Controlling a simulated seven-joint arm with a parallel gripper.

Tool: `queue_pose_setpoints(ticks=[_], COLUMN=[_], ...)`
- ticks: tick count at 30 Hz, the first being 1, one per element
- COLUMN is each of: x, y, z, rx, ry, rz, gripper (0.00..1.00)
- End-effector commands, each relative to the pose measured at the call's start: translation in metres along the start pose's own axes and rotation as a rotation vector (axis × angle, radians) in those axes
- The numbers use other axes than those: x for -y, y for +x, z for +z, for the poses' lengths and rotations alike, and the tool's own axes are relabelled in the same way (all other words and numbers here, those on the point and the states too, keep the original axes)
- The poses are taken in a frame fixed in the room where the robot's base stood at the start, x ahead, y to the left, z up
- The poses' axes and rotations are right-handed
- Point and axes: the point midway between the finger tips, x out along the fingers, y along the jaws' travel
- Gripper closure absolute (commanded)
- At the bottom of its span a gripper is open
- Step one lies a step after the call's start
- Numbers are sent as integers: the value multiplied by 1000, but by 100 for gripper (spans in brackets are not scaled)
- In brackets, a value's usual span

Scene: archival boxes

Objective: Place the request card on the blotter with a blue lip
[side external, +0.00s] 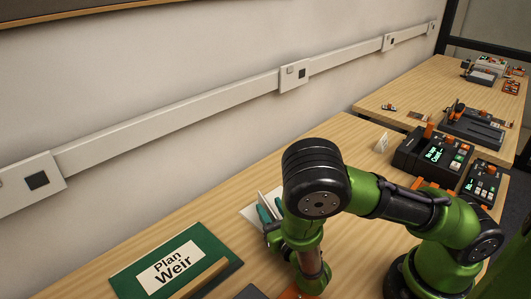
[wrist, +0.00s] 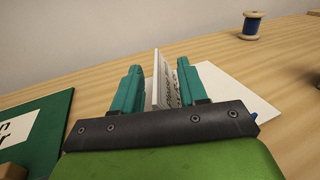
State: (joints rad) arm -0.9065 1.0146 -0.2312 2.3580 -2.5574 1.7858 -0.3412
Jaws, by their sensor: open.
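A thin white card with dark writing (wrist: 166,82) stands upright, seen nearly edge-on, in the wrist view. I take it for the request card. My gripper (wrist: 158,66) is open, with one teal finger on each side of this card. The left finger is clearly apart from it; the right is close, and I cannot tell if it touches. In the side view my gripper (side external: 270,211) is partly hidden by my arm. A green blotter (side external: 126,279) with a wood-coloured lip (side external: 203,279) carries a card reading "Plan Weir" (side external: 169,262). No blue lip is clearly visible.
A white flat sheet (wrist: 240,95) lies right of my gripper, with a small blue bit at its edge. A blue spool (wrist: 252,26) stands farther back. A dark keypad device (side external: 430,153) stands at the right. Wood between blotter and wall is clear.

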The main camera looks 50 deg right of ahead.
Motion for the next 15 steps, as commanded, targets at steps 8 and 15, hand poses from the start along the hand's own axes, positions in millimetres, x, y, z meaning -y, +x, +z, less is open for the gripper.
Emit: queue_pose_setpoints(ticks=[8, 15], x=[-1, 0], y=[-14, -51], z=[1, 15], rx=[-1, 3], ry=[-1, 6], rz=[4, 2], gripper=[58, 58])
